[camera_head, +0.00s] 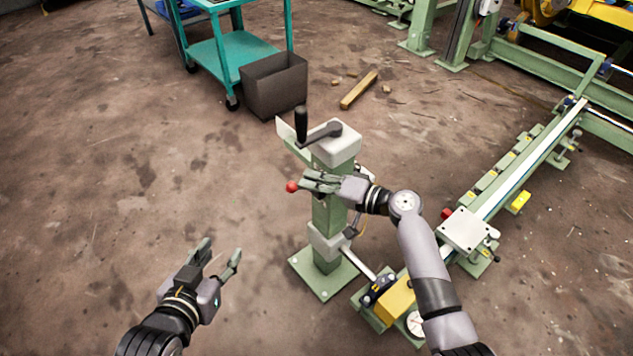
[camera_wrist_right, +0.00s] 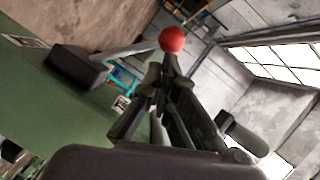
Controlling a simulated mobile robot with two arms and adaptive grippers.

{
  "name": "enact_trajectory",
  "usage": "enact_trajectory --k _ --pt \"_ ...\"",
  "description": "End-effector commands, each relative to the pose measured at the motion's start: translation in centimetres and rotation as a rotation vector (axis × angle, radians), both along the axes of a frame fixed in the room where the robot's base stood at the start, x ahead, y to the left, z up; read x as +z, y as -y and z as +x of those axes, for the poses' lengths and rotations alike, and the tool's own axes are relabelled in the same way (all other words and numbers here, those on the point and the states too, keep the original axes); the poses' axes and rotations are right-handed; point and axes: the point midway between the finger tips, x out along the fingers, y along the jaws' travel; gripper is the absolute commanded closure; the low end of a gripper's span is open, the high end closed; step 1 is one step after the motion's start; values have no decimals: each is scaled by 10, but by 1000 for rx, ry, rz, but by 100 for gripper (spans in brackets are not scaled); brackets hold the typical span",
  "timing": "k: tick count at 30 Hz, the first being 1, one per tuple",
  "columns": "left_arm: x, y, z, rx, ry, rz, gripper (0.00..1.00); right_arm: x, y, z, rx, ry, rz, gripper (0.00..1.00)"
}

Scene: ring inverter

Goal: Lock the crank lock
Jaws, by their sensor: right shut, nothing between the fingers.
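A green post (camera_head: 327,215) stands on a square base plate. Its pale top block (camera_head: 338,143) carries a crank with a grey arm and an upright black handle (camera_head: 301,123). A lever with a red ball knob (camera_head: 291,187) sticks out at the post's upper part; the knob also shows in the right wrist view (camera_wrist_right: 172,39), its grey rod running to a dark block (camera_wrist_right: 78,67). My right gripper (camera_head: 307,181) is shut and empty, its fingertips close to the red knob; whether they touch cannot be told. My left gripper (camera_head: 221,250) is open and empty over bare floor.
A dark bin (camera_head: 273,85) and a teal cart (camera_head: 225,60) stand behind the post. A wooden block (camera_head: 359,90) lies on the floor. A long green rail machine (camera_head: 510,175) runs along the right, with a yellow block (camera_head: 397,298) near the post's base. Floor at left is clear.

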Motion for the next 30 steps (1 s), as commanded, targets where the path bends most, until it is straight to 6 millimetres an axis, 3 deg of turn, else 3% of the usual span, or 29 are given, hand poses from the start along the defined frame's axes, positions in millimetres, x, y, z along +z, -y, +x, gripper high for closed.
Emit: enact_trajectory --k 30 --pt "-2 0 -1 1 -13 2 60 -6 -9 -8 1 97 -134 100"
